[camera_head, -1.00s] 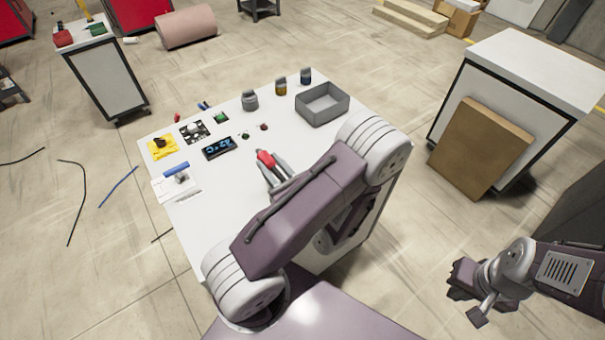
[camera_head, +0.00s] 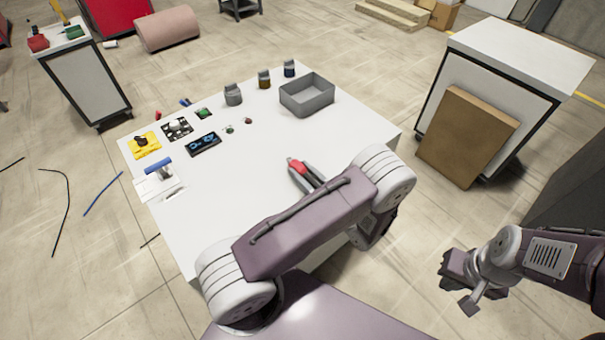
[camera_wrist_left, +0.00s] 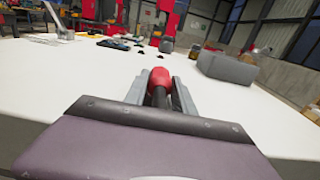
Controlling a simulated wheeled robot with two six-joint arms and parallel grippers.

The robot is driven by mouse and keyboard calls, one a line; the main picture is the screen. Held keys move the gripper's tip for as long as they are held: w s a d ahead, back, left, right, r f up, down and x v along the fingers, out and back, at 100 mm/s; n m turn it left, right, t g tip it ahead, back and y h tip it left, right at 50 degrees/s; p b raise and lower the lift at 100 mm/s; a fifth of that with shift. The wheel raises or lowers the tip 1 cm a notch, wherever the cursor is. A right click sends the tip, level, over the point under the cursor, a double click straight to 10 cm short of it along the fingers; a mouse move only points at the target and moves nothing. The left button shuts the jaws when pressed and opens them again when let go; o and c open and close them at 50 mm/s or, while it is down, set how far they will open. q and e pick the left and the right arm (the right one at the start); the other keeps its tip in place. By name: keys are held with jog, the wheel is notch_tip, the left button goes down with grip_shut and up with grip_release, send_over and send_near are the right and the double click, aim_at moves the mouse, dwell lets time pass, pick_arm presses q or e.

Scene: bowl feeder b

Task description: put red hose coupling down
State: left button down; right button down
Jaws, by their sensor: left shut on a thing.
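The red hose coupling (camera_head: 297,165) is between the fingers of my left gripper (camera_head: 305,174), over the right part of the white table. In the left wrist view the coupling (camera_wrist_left: 159,78) shows its red end and a dark body between the two grey fingers of the gripper (camera_wrist_left: 159,92). The gripper is shut on it. I cannot tell whether the coupling touches the table top. My left forearm hides the near part of the table. My right gripper (camera_head: 466,284) is off the table at the lower right, over the floor, with its fingers spread apart.
The white table (camera_head: 240,190) is bare around the coupling. A grey bin (camera_head: 307,100) and several small jars stand at the back. A dark display module (camera_head: 203,144), a yellow item (camera_head: 145,145) and small parts lie at the left. A cardboard panel (camera_head: 466,140) leans on a cabinet.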

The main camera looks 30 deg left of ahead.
pick_arm(q)
jog(key=shift+f, duration=0.5)
jog(key=shift+f, duration=0.15)
jog(key=c, duration=1)
grip_release()
jog(key=shift+c, duration=0.2)
